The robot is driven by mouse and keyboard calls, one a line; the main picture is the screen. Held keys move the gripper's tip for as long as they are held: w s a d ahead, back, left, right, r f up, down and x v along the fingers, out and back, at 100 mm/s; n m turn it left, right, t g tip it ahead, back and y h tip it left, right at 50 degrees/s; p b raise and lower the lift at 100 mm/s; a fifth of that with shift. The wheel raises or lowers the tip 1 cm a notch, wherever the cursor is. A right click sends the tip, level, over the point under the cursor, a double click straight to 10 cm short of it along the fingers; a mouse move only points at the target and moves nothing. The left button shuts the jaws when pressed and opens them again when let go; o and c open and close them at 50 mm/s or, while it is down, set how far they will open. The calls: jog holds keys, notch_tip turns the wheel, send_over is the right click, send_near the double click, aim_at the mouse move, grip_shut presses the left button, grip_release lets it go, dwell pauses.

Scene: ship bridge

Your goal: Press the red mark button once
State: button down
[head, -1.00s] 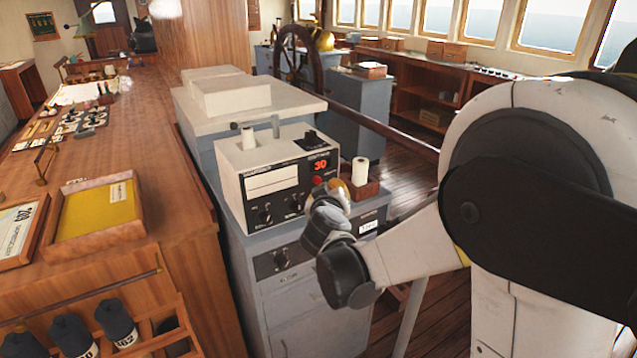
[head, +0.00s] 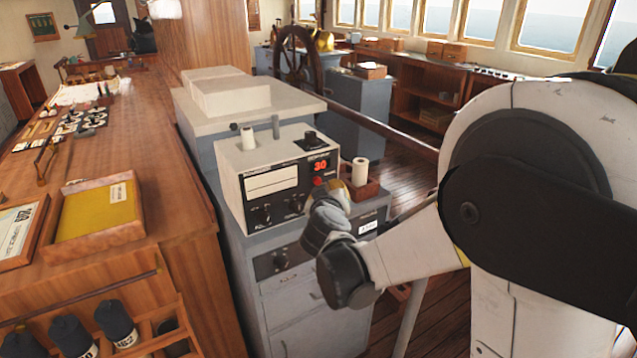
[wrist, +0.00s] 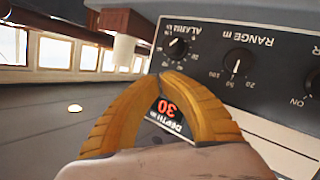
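The echo sounder (head: 262,165) is a cream box with a black front panel, standing on a grey cabinet. Its red display (head: 320,166) reads 30; the display (wrist: 167,108) also shows upside down in the wrist view, framed by my fingers. The small red button (head: 318,181) sits below the display in the head view. I cannot make it out in the wrist view, where my fingers cover part of the panel. My gripper (head: 337,186) is close in front of the panel's right side. Its orange fingertips (wrist: 158,80) meet, with nothing seen between them. I cannot tell whether they touch the panel.
A white paper roll in a wooden holder (head: 366,190) stands just right of the panel, close to my gripper. Black knobs (wrist: 238,62) lie along the panel. A wooden chart counter (head: 150,130) runs along the left. Open floor (head: 410,180) lies behind the cabinet.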

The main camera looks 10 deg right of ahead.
jog(key=shift+w, duration=0.1)
dwell(0.3)
jog(key=shift+w+a, duration=0.15)
jog(key=shift+w, duration=0.2)
jog(key=shift+w+a, duration=0.15)
jog(key=shift+w, duration=0.3)
dwell(0.7)
dwell(0.4)
jog(key=shift+s+d, duration=0.3)
jog(key=shift+s, duration=0.6)
jog(key=shift+s, duration=0.1)
jog(key=shift+s+d, duration=0.25)
jog(key=shift+s, duration=0.5)
jog(key=shift+s+d, duration=0.25)
jog(key=shift+s, duration=0.5)
jog(key=shift+s+d, duration=0.25)
jog(key=shift+s, duration=0.5)
